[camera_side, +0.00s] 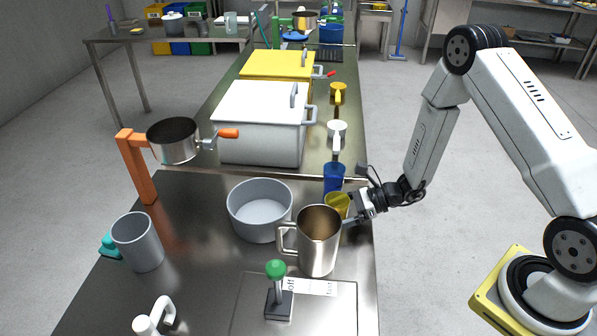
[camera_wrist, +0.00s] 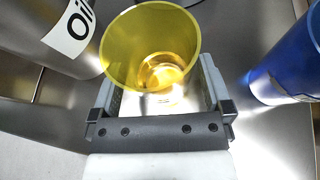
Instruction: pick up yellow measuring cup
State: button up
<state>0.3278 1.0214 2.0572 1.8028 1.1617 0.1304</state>
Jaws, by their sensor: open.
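The yellow measuring cup (camera_side: 336,206) is a see-through yellow cup on the front metal table, between the steel jug and the blue container. In the wrist view the yellow measuring cup (camera_wrist: 150,50) shows from above, with its open rim toward the camera. My gripper (camera_side: 357,210) is at the right side of the cup, low over the table. In the wrist view my gripper (camera_wrist: 162,88) is open, with one finger on each side of the cup's lower part. I cannot tell whether either finger touches it. The steel jug partly hides the cup and fingers in the side view.
The steel jug (camera_side: 318,243) labelled "Oil" stands close on one side, the blue container (camera_side: 334,178) on the other. A grey pot (camera_side: 260,210) is to the left. White (camera_side: 262,135) and yellow (camera_side: 277,67) lidded boxes stand behind. The table's right edge is near.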

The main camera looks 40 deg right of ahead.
jog(key=c, duration=1.2)
jog(key=shift+r, duration=0.15)
jog(key=shift+r, duration=4.9)
